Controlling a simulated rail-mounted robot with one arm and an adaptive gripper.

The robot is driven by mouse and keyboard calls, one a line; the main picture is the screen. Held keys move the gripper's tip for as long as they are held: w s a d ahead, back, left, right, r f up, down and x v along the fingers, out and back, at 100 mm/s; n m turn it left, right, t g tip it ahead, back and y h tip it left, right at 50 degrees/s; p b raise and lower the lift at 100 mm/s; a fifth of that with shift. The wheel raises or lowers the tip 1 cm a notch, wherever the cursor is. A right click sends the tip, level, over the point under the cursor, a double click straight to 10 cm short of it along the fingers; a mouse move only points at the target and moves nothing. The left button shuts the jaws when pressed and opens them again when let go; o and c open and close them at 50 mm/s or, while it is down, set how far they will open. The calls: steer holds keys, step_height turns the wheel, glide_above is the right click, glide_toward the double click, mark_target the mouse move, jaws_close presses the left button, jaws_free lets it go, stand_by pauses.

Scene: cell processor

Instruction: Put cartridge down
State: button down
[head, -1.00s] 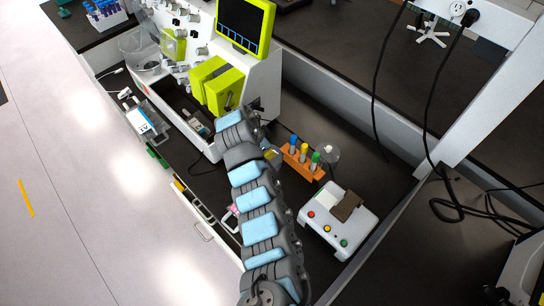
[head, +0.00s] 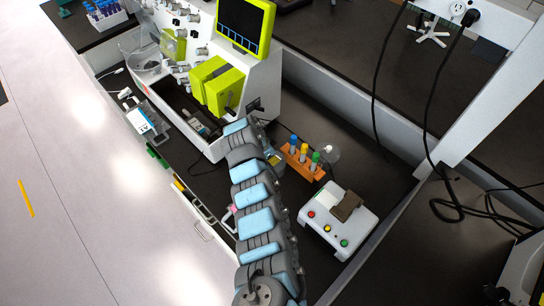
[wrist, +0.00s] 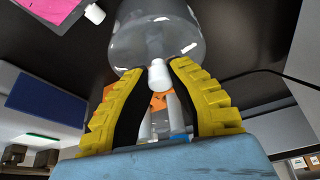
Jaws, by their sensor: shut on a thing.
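My gripper (wrist: 170,64) has yellow fingers with black pads, shut on a white stub of a clear, rounded vessel that I take to be the cartridge (wrist: 160,30). In the wrist view, the vessel's body lies beyond the fingertips against a dark surface; I cannot tell whether it touches that surface. In the head view, my arm hides most of the gripper and the held cartridge. Only a bit of yellow finger shows just left of the orange tube rack (head: 309,170).
A clear round piece with a white centre (head: 328,151) stands behind the rack. A white button box (head: 325,235) is to the right. The large white machine with green panels (head: 258,85) is behind my arm. A pink item (wrist: 60,12) lies beside the cartridge.

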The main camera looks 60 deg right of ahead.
steer(key=c, duration=1.1)
jaws_free()
steer(key=shift+f, duration=0.1)
steer(key=shift+w+a+r, duration=0.1)
steer(key=shift+w+r, duration=0.1)
steer(key=shift+r, duration=0.45)
steer(key=v, duration=1)
steer(key=shift+o, duration=1.4)
steer(key=shift+a+r, duration=0.15)
steer(key=shift+r, duration=0.35)
